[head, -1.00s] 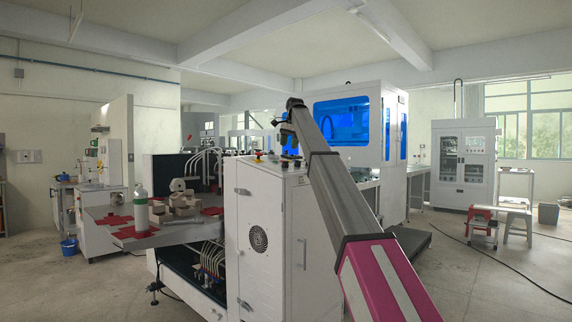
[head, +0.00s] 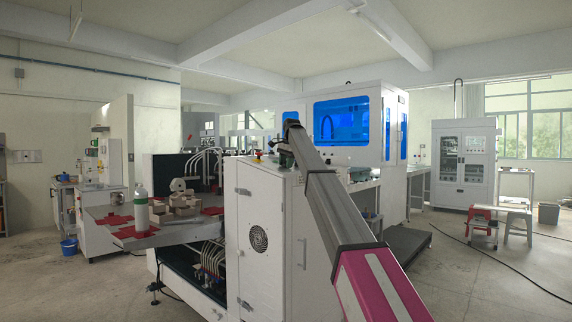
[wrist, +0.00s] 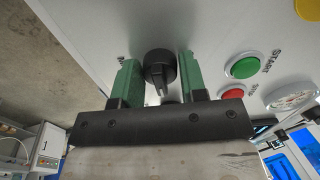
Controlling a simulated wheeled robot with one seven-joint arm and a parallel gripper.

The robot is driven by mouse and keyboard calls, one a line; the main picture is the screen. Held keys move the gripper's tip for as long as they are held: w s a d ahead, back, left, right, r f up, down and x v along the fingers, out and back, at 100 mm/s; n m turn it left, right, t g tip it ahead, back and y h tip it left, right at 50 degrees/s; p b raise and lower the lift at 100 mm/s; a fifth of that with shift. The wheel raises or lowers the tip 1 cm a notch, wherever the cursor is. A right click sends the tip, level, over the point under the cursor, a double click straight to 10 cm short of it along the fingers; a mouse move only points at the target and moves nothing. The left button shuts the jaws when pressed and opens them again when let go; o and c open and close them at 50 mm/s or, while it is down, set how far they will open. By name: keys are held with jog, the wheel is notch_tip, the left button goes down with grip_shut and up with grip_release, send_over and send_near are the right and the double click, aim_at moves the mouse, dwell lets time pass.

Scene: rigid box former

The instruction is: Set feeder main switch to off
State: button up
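A black rotary knob (wrist: 159,68), likely the feeder main switch, sits on a pale panel in the wrist view. Its pointer ridge faces roughly down the picture. A label to its left is mostly hidden by a finger. My gripper (wrist: 158,75) has its two green fingers apart, one on each side of the knob. The left finger shows a narrow gap to the knob; the right one is very close, and I cannot tell if it touches. In the head view my gripper (head: 284,158) is at the top of the white cabinet (head: 262,205), and the knob is hidden there.
A green START button (wrist: 244,66), a red button (wrist: 232,92) and a round gauge (wrist: 291,95) lie right of the knob.

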jog(key=c, duration=0.4)
jog(key=shift+n, duration=0.4)
jog(key=n, duration=0.3)
jog(key=shift+n, duration=0.3)
jog(key=n, duration=0.3)
jog(key=shift+n, duration=0.4)
jog(key=n, duration=0.5)
jog(key=shift+n, duration=2.4)
